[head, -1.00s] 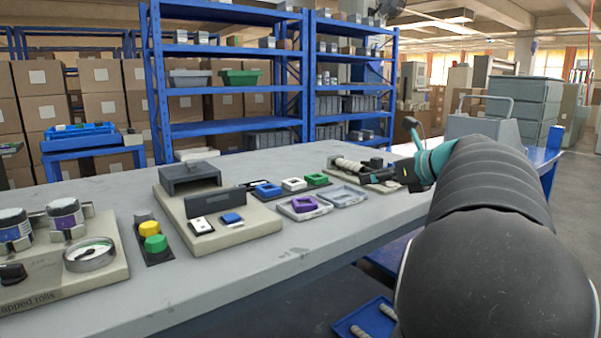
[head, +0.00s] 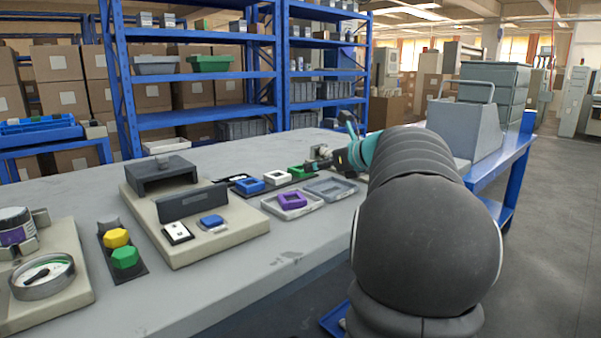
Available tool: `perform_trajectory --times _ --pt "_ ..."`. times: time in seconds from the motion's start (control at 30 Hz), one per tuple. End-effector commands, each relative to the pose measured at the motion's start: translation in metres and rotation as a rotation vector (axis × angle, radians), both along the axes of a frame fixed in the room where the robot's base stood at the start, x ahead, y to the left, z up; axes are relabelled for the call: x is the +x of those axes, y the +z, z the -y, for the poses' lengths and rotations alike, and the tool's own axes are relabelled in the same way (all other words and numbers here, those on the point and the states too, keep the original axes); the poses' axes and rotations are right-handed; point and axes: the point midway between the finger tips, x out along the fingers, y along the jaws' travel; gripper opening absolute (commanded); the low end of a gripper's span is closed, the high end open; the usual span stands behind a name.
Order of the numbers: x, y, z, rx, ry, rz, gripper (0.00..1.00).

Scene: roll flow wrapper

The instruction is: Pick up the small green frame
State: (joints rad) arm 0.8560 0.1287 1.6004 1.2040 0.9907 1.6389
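The small green frame (head: 300,172) lies at the right end of a row on a dark strip on the table. The white frame (head: 276,178) and the blue frame (head: 249,186) lie to its left. My gripper (head: 322,160) is just to the right of and behind the green frame in the head view. It is small and partly hidden by my arm, so I cannot tell whether its fingers are open or touch the frame.
In front of the row are two grey trays; the left one (head: 272,207) holds a purple frame (head: 292,200), and the right one (head: 331,190) looks empty. A beige base (head: 226,234) with a grey housing stands left, beside yellow and green knobs. The table's front edge is clear.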

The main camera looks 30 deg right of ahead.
Motion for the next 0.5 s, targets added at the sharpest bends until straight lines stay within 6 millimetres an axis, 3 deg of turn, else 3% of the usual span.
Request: perform_trajectory --times 0.17,0.5 --pt "0.009 -0.006 -0.003 0.001 0.002 0.0 0.67" --pt "0.045 -0.024 -0.009 -0.001 0.001 0.0 0.67"
